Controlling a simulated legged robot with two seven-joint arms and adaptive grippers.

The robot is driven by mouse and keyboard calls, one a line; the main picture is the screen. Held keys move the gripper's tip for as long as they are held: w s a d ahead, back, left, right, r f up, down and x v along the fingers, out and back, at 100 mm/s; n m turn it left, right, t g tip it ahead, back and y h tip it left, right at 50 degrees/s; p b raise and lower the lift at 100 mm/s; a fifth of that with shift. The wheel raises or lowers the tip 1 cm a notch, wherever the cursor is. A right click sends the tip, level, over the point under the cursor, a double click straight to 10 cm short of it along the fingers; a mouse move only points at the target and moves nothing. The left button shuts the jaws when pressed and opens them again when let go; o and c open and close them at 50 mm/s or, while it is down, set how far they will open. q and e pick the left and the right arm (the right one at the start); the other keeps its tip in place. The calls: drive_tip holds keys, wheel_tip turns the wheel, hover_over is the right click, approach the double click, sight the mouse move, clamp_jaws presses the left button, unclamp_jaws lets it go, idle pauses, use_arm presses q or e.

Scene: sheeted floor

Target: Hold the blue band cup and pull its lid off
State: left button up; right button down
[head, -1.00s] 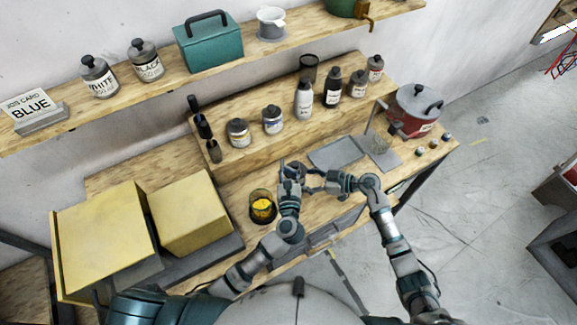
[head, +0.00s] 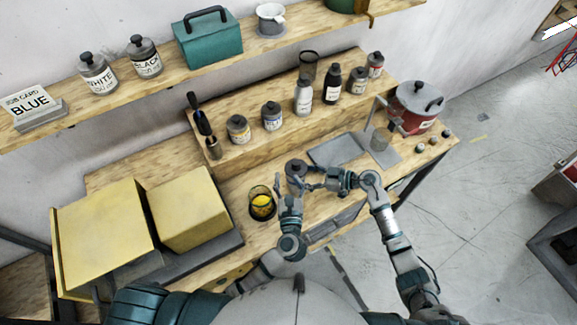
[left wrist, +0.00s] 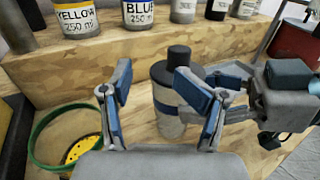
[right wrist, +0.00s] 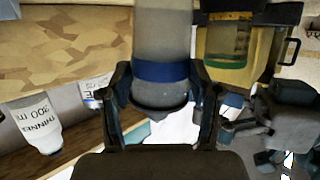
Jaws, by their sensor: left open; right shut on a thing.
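The blue band cup (head: 295,178) is a grey cylinder on the bench in front of the stepped shelf. Its dark knobbed lid (head: 296,166) is on top. In the left wrist view the cup (left wrist: 168,122) is upright with the lid (left wrist: 178,58) on it. My left gripper (head: 290,196) is open and empty, on the near side of the cup; its fingers (left wrist: 163,88) show in front of the cup and lid. My right gripper (head: 317,181) is shut on the cup from the right. In the right wrist view its fingers (right wrist: 165,100) flank the cup's blue band (right wrist: 160,72).
A glass with yellow contents (head: 262,205) stands just left of the cup. Yellow boxes (head: 190,212) stand farther left. Labelled jars (head: 272,117) and bottles (head: 304,95) line the step behind. A grey plate (head: 338,150) and a red pot (head: 414,108) are to the right.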

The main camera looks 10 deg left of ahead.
drive_tip(key=shift+d, duration=0.6)
drive_tip(key=shift+a, duration=0.3)
drive_tip(key=shift+c, duration=0.9)
unclamp_jaws()
drive_tip(key=shift+a, duration=0.15)
use_arm(q)
drive_tip(key=s+d, duration=0.1)
drive_tip(key=s, duration=0.5)
drive_tip(key=shift+d, duration=0.2)
drive_tip(key=shift+s+d, duration=0.1)
use_arm(e)
drive_tip(key=shift+d, duration=0.2)
